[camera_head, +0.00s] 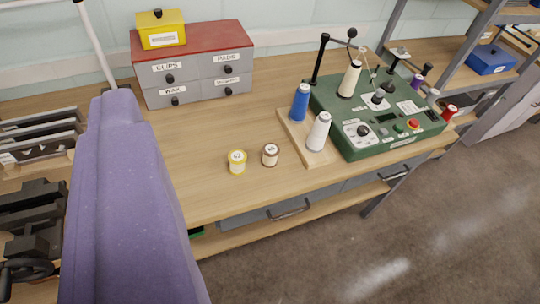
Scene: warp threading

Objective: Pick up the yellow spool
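The yellow spool (237,162) stands upright on the wooden workbench (190,180), left of centre, with a pale label on its top. A small brown spool (270,155) with a pale top stands just to its right, a small gap apart. My gripper does not show in the view. A large purple part, which looks like my own arm, fills the lower left and hides part of the bench there.
A blue cone (300,103) and a white cone (319,132) stand on a wooden board (291,127). A green machine (378,121) stands to the right. A grey drawer box (198,82) with a yellow box (160,30) on top stands behind. Bare bench surrounds the small spools.

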